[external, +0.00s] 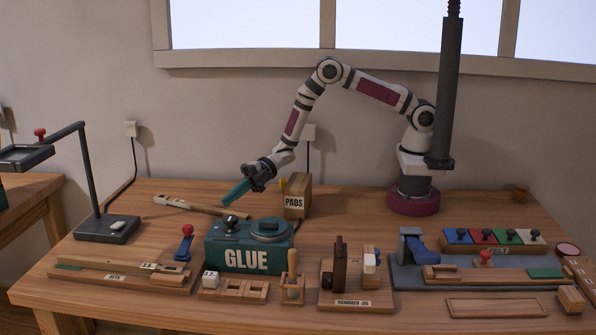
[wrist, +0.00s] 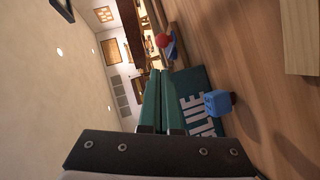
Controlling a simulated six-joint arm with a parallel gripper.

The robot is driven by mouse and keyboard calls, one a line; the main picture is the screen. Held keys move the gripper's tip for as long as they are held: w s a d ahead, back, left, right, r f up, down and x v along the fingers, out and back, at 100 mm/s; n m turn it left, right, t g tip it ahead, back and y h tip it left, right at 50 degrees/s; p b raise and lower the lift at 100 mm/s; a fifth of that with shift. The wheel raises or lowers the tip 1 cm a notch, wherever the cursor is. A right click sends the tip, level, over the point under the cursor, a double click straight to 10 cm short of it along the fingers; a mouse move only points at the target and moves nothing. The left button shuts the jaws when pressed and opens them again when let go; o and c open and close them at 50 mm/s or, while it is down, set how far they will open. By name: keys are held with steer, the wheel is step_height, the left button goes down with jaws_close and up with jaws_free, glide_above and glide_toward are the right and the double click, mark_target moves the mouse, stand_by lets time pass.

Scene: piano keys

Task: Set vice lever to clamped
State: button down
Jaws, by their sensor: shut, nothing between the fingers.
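A blue lever with a red ball knob (external: 186,240) stands upright at the right end of the wooden KEYS jig (external: 110,278). A similar red-knobbed lever shows near the top of the wrist view (wrist: 165,42). A grey and blue clamp-like device (external: 412,246) stands on the right-hand station; I cannot tell which of the two is the vice lever. My gripper (external: 228,198) has teal fingers, shut and empty, pointing down-left above the back of the green GLUE box (external: 249,261). In the wrist view my gripper (wrist: 163,75) lies in front of the box; it touches no lever.
The PADS box (external: 296,197) stands right of my gripper. A long wooden stick (external: 200,205) lies behind the GLUE box. A lamp-like stand (external: 105,228) is at the left. The hammer jig (external: 355,298) and coloured felt blocks (external: 494,237) are to the right.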

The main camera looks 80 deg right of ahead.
glide_toward(186, 242)
steer(key=w+a, duration=0.1)
steer(key=w+a+r, duration=0.1)
steer(key=shift+a+r, duration=0.15)
steer(key=shift+a, duration=0.15)
stand_by(0.3)
